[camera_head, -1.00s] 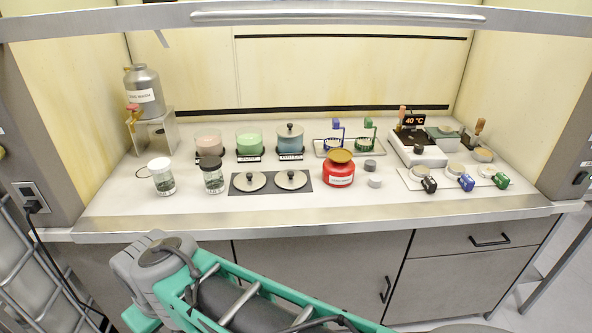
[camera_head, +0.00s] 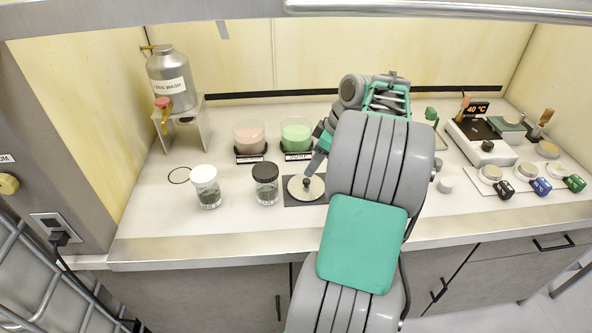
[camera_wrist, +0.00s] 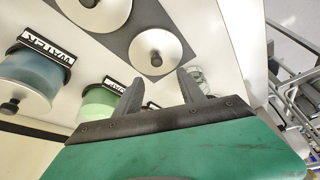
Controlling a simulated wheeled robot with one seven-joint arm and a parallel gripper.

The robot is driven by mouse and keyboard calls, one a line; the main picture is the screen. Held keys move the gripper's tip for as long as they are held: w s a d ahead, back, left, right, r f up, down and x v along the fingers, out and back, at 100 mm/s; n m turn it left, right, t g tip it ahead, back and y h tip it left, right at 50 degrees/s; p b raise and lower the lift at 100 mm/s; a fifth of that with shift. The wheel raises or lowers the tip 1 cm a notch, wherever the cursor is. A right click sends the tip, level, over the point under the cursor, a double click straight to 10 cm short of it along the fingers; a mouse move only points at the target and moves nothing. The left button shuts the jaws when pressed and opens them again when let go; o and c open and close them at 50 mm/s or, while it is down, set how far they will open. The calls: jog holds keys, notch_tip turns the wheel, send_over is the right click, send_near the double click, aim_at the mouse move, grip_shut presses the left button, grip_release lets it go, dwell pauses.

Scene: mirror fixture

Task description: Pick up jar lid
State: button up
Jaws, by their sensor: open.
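A round pale metal lid (camera_head: 306,188) with a black knob lies on a dark mat (camera_head: 290,198). In the wrist view this lid (camera_wrist: 155,52) is just beyond the fingertips, with its knob facing me. A second similar lid (camera_wrist: 92,12) lies beside it, cut by the top edge; my arm hides it in the head view. My gripper (camera_head: 313,168) is above the near lid, at its back edge in the picture. In the wrist view my gripper (camera_wrist: 160,84) has its two dark fingers apart, with nothing between them.
A pink jar (camera_head: 250,137) and green jar (camera_head: 297,134) stand behind the mat. A lidded blue jar (camera_wrist: 38,75) stands beside them. A black-capped jar (camera_head: 266,185) and white-capped jar (camera_head: 206,187) stand left of the mat. A hotplate (camera_head: 482,140) is at right.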

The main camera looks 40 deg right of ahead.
aim_at(307, 180)
jog(key=shift+d+f, duration=0.3)
jog(key=shift+d, duration=0.2)
jog(key=x, duration=0.7)
jog(key=shift+s+a+p, duration=0.1)
jog(key=shift+s+p, duration=0.15)
jog(key=shift+p, duration=0.05)
jog(key=shift+c, duration=0.5)
grip_shut()
